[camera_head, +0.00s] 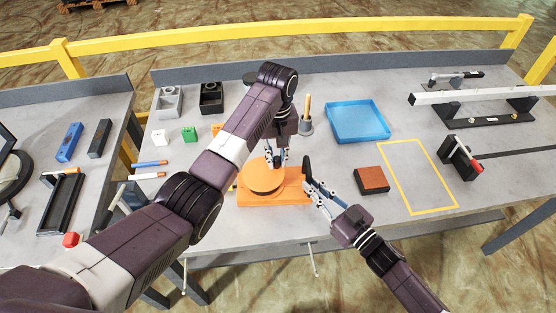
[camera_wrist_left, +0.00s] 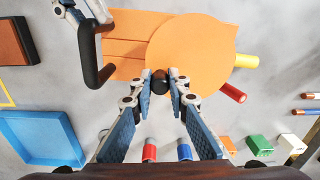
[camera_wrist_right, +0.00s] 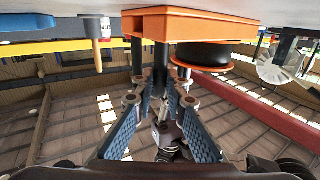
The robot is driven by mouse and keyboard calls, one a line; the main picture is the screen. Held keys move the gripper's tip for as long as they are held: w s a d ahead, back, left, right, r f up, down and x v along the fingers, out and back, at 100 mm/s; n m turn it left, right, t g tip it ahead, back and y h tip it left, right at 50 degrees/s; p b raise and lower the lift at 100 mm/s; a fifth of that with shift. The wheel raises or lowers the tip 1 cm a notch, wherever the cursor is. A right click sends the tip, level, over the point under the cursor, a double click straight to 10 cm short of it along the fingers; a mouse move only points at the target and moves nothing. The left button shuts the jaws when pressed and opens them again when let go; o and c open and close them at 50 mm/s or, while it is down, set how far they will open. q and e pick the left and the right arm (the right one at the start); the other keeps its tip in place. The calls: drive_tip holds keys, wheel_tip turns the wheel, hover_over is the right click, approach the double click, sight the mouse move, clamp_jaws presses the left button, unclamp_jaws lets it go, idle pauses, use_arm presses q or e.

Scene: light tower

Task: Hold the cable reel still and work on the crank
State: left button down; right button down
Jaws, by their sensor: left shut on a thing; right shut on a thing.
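The cable reel (camera_head: 262,182) is an orange disc on an orange base (camera_head: 258,200) at the front middle of the table. My left gripper (camera_head: 280,158) reaches down over the disc and is shut on a small black knob (camera_wrist_left: 160,82) at the disc's edge.
A brown block (camera_head: 371,180) lies right of the reel, near a yellow outlined area (camera_head: 445,208). Small coloured blocks and markers (camera_head: 150,176) lie to the left.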

use_arm(q)
drive_tip(key=shift+w+a+n, duration=0.15)
drive_tip(key=shift+n, duration=0.15)
use_arm(e)
drive_tip(key=shift+f, duration=0.1)
use_arm(q)
drive_tip(key=c, duration=1.8)
unclamp_jaws()
drive_tip(key=shift+c, duration=0.2)
wheel_tip(320, 180, up, 9)
drive_tip(key=shift+w+f, duration=0.1)
drive_tip(key=shift+r, duration=1.65)
use_arm(e)
drive_tip(key=c, duration=1.8)
unclamp_jaws()
drive_tip(key=shift+c, duration=0.2)
